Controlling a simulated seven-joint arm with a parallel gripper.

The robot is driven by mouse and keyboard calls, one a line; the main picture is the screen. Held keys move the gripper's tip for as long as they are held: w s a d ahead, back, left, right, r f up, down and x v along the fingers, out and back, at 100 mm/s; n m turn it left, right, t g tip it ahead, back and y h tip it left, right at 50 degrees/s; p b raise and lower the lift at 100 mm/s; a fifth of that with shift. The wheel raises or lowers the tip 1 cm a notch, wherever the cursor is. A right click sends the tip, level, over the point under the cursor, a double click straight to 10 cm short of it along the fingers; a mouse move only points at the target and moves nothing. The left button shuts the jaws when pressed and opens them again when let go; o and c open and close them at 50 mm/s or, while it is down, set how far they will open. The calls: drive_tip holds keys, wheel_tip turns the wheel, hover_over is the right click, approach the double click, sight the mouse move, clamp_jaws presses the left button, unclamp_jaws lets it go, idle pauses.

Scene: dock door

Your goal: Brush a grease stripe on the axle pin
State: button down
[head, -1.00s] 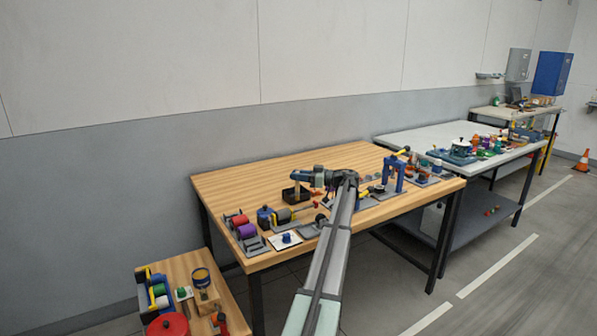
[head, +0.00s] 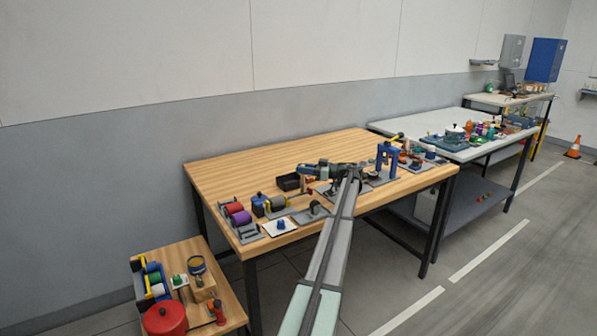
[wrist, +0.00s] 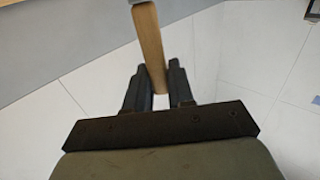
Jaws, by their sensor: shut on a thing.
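My gripper (wrist: 157,68) is shut on a tan wooden handle (wrist: 148,35), which the wrist view shows between the two dark fingers. The handle runs up and out of the top of that view, with a pale band near the edge. I take it to be the brush; its bristles are not clearly visible. I cannot surely pick out the axle pin among the small fixtures. A grey plate with a dark part (head: 312,212) stands nearer the front edge.
Purple and red rolls (head: 236,212), a blue container (head: 258,204) and a white pad with a blue knob (head: 280,226) stand at the left front. A blue frame (head: 387,158) stands at the right. The table's back left is clear.

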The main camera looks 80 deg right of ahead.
drive_tip(key=shift+w+a, duration=1.95)
drive_tip(key=shift+a, duration=0.05)
wheel_tip(320, 180, up, 8)
idle(0.7)
